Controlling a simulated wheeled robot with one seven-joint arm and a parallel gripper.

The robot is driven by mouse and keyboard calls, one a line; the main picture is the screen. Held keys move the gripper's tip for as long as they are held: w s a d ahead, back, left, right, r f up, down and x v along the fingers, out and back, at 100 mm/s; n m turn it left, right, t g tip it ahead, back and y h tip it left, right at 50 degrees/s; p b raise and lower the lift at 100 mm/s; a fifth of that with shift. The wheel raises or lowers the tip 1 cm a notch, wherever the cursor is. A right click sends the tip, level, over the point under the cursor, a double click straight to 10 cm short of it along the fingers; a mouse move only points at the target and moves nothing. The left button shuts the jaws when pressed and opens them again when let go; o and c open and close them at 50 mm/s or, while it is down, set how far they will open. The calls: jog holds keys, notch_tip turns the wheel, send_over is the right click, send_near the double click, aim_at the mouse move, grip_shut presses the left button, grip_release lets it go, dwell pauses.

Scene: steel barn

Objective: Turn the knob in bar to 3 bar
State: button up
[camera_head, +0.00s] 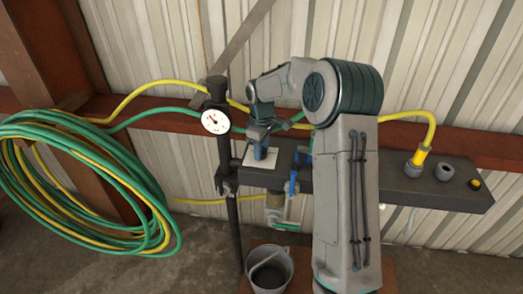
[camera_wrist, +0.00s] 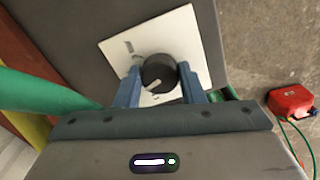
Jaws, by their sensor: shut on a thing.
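The knob (camera_wrist: 158,74) is dark and round with a light pointer mark, which points to the lower left in the wrist view. It sits on a white plate (camera_wrist: 188,36) with small markings; the figures are too small to read. The plate also shows in the head view (camera_head: 249,160) on the dark bar. My gripper (camera_wrist: 157,82) is shut on the knob, one blue finger on each side. In the head view my gripper (camera_head: 261,150) reaches down onto the plate and hides the knob. A round white gauge (camera_head: 216,122) with a red needle stands left of the plate.
Blue-handled valve (camera_head: 292,185) is close right of the plate. A yellow hose (camera_head: 421,155) plugs into the bar's right part. Coiled green and yellow hoses (camera_head: 150,190) hang left. A grey bucket (camera_head: 269,272) stands below. A red box (camera_wrist: 290,101) lies on the floor.

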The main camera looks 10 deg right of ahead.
jog(key=m+b, duration=0.1)
jog(key=m, duration=1)
jog(key=shift+a+r+b, duration=0.1)
jog(key=shift+b, duration=0.25)
jog(key=shift+m, duration=1.6)
jog(key=o, duration=1)
notch_tip(320, 180, up, 14)
jog(key=shift+f, duration=0.1)
